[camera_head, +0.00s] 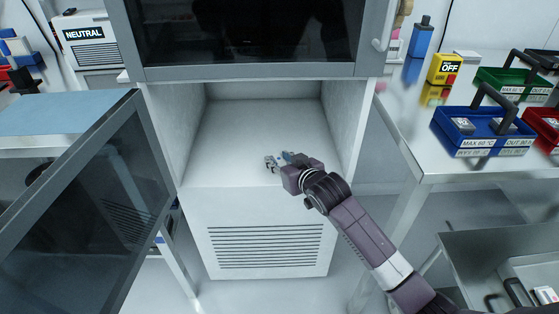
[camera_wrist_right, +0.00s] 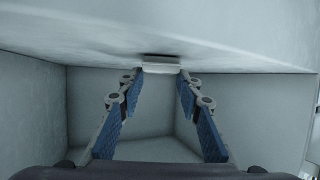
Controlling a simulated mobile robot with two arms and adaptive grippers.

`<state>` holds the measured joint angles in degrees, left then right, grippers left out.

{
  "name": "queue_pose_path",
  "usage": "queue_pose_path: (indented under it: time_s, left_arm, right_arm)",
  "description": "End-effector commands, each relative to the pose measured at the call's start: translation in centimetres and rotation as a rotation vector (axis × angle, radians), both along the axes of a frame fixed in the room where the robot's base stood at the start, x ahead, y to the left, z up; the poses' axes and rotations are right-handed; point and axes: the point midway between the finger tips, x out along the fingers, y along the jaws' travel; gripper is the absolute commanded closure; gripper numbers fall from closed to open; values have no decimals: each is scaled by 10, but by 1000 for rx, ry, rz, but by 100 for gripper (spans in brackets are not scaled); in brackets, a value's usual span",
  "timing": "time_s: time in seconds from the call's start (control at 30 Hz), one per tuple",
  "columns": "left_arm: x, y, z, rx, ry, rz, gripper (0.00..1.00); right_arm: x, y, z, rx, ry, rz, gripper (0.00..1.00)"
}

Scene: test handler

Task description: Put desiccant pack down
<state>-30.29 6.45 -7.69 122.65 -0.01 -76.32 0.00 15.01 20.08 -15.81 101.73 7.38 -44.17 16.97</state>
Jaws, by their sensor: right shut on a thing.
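My right gripper (camera_head: 275,162) reaches into the open white chamber (camera_head: 235,140) of the handler, low over its pale floor. In the right wrist view my right gripper (camera_wrist_right: 160,72) has its two blue-padded fingers closed on a small pale block, the desiccant pack (camera_wrist_right: 161,67), at the fingertips. The pack is close to a pale surface at the top of that picture, with a dark shadow beside it. I cannot tell whether it touches that surface. In the head view the pack is too small to make out clearly. My left gripper is not in view.
The glass door (camera_head: 85,200) hangs open at left. A dark window (camera_head: 250,35) is above the chamber. The chamber floor around the gripper is clear.

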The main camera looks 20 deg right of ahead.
Motion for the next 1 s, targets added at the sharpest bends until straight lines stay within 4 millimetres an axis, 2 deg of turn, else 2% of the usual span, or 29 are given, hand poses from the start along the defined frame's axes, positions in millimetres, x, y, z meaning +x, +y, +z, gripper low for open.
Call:
queue_pose_path:
  time_s: [0.17,0.2,0.33,0.67,0.77,1.0]
  left_arm:
    - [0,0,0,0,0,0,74]
    - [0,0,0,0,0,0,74]
    - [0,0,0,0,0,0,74]
    - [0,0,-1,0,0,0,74]
    - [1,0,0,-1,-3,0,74]
    - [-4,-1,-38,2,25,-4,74]
  right_arm:
    - [0,0,-2,1,1,0,86]
    - [0,0,-2,1,1,0,64]
    - [0,0,-2,1,1,0,50]
    - [0,0,1,0,-1,0,50]
    - [-7,-1,4,0,1,0,50]
    - [-45,-6,20,0,2,1,50]
